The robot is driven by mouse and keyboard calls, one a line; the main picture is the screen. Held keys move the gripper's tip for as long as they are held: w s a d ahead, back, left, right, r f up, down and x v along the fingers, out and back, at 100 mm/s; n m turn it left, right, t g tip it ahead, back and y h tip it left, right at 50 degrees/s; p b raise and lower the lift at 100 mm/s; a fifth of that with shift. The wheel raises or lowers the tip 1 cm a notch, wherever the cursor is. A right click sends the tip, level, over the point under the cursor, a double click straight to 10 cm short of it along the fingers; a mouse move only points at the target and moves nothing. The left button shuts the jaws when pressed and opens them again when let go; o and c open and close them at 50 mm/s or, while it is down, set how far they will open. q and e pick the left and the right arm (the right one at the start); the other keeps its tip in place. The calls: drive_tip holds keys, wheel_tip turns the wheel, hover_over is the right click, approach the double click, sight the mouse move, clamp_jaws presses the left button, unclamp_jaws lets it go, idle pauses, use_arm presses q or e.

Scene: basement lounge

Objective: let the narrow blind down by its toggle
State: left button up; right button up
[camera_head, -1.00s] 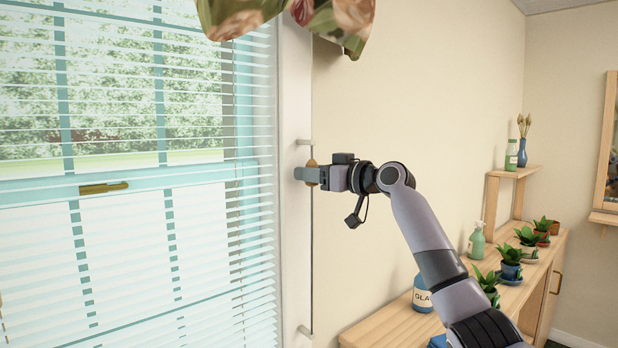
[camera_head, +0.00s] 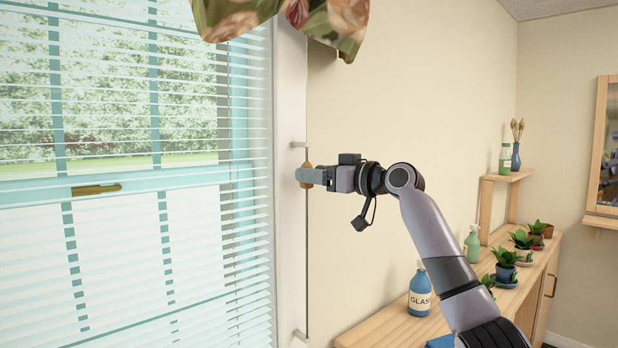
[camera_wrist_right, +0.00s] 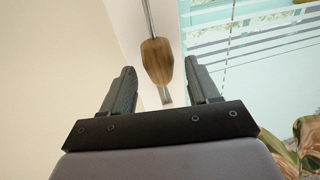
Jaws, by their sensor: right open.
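A brown wooden toggle (camera_head: 307,167) sits on a thin upright cord (camera_head: 307,250) beside the window's right edge. My right gripper (camera_head: 304,177) is level with it, coming in from the right, and a finger hides part of the toggle. In the right wrist view the toggle (camera_wrist_right: 157,62) shows between the two spread fingers (camera_wrist_right: 160,74), near their tips, with a gap on both sides. A floral fabric blind (camera_head: 330,22), partly out of frame, is bunched up at the top. Which blind is the narrow one I cannot tell for sure. My left gripper is out of view.
White slatted blinds (camera_head: 245,230) cover the window left of the cord. Small brackets stand at the cord's top (camera_head: 300,145) and bottom (camera_head: 300,335). A wooden cabinet (camera_head: 390,325) with bottles and potted plants stands below my right arm. The wall between is bare.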

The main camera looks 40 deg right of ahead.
drive_tip(key=b+v, duration=0.1)
drive_tip(key=v, duration=0.3)
drive_tip(key=shift+s+d, duration=0.1)
drive_tip(key=shift+s, duration=0.2)
